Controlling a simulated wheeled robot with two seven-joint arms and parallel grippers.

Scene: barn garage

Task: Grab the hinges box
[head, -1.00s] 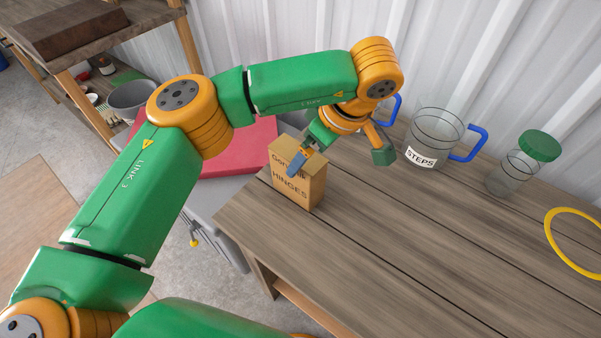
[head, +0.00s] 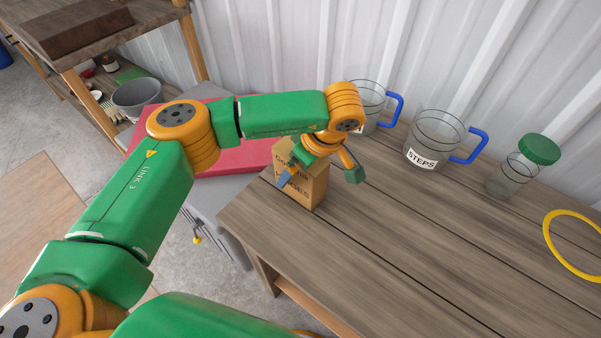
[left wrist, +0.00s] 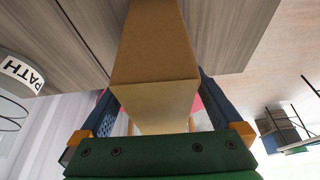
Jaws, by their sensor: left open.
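The hinges box (head: 309,188) is a brown cardboard box with dark lettering. It stands upright at the left end of the wooden workbench. My left gripper (head: 319,180) is at the box from above, its fingers spread on either side of it, partly hiding the lettering. In the left wrist view the box (left wrist: 152,45) extends between the two open fingers (left wrist: 155,92). A gap to each finger is hard to judge there. My right gripper is not in view.
On the workbench (head: 400,240), clear jugs with blue handles (head: 431,140), one labelled STEPS, stand behind and right of the box. A green-lidded jar (head: 515,170) and a yellow ring (head: 575,245) are farther right. A red case (head: 235,158) lies behind left. The bench front is clear.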

